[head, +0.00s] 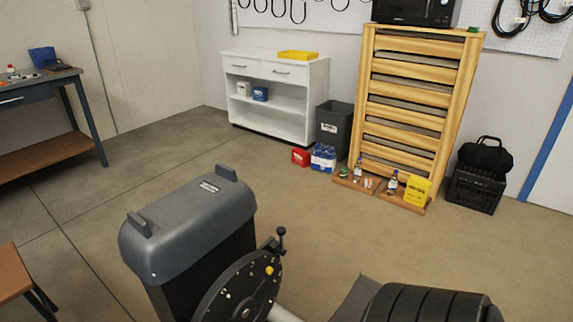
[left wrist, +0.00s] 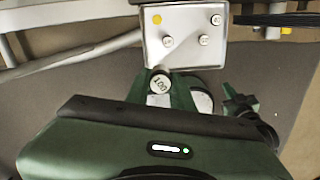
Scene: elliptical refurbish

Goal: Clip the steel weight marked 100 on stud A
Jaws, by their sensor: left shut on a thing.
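The round steel weight marked 100 (left wrist: 160,83) is in the left wrist view, its number turned in the picture. My left gripper (left wrist: 163,94) is shut on it, just below the edge of a pale metal tray (left wrist: 185,58). Several small round pieces with marks too small to read sit on that tray. In the head view a dark disc (head: 236,296) with small studs and a yellow spot stands on the grey-housed machine (head: 190,215). I cannot make out which stud is A. Neither gripper shows in the head view.
A small black-knobbed lever (head: 280,240) rises beside the disc. A white cabinet (head: 278,60), a grey bin (head: 334,125) and a wooden slatted rack (head: 412,95) stand along the back wall.

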